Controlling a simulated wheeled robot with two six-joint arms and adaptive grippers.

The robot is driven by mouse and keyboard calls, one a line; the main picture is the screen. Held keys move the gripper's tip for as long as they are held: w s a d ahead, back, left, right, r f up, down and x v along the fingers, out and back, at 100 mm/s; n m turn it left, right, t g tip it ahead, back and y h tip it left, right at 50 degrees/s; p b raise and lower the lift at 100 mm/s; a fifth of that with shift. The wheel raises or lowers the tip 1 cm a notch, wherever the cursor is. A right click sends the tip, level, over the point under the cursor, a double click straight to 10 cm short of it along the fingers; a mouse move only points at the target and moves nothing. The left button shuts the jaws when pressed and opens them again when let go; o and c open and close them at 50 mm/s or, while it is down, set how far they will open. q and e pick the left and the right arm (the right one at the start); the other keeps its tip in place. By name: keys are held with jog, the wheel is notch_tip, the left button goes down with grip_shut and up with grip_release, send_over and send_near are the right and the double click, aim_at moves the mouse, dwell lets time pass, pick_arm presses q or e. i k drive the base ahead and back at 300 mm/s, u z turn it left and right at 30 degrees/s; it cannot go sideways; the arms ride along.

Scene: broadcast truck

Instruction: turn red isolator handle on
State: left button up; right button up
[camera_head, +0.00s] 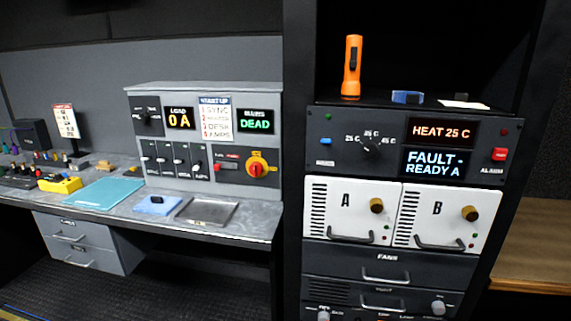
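The red isolator handle (258,168) sits on a yellow round plate at the lower right of the grey power panel (205,92). The handle looks roughly level, pointing sideways; its marked position is too small to read. Above it, the mains display (255,122) reads "DEAD" in green. The load display (179,118) reads "0 A". Neither of my grippers shows in the head view.
A black rack (400,145) at right shows "HEAT 25 C" and "FAULT - READY A", with white modules A (345,209) and B (447,215). An orange flashlight (352,66) stands on it. The bench (225,228) holds a metal tray (207,211), a blue pad (157,205) and a teal mat (105,193).

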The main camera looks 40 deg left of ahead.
aim_at(256, 169)
jog(key=u, duration=1.1)
jog(key=k, duration=0.6)
jog(key=u, duration=0.45)
jog(key=i, duration=1.4)
jog(key=z, duration=0.3)
